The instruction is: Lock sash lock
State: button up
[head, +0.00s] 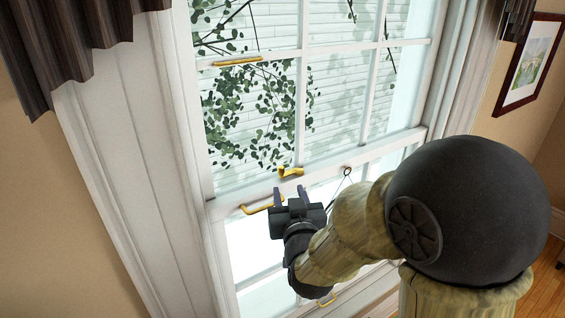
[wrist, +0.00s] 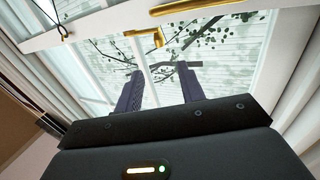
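The brass sash lock (head: 290,172) sits on the white meeting rail (head: 322,169) of the window, near the middle. In the wrist view the sash lock (wrist: 157,38) shows beyond my fingers, near the top centre. My gripper (head: 290,194) is open and empty, with its two purple-grey fingers pointing up at the rail just below the lock in the head view. In the wrist view my gripper (wrist: 160,72) shows a clear gap between the fingertips, and they appear apart from the lock. I cannot tell which way the lock's lever is turned.
A brass handle (head: 262,206) is on the lower sash, close left of my gripper. A ring with a dark cord (head: 347,171) hangs right of the lock. Another brass handle (head: 237,62) is on the upper sash. Dark curtains (head: 70,40) hang above; a framed picture (head: 530,65) is at right.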

aim_at(282, 169)
jog(key=shift+w+a+r+p, duration=0.15)
jog(key=shift+w+p, duration=0.35)
jog(key=shift+p, duration=2)
jog(key=w+p, duration=0.2)
jog(key=w, duration=0.1)
jog(key=w+a+p, duration=0.1)
jog(key=w, duration=0.3)
jog(key=shift+w+a+p, duration=0.1)
jog(key=shift+a+p, duration=0.1)
jog(key=shift+p, duration=0.2)
jog(key=shift+w+a+f, duration=0.1)
jog(key=shift+w+f, duration=0.1)
jog(key=shift+w, duration=0.45)
grip_shut()
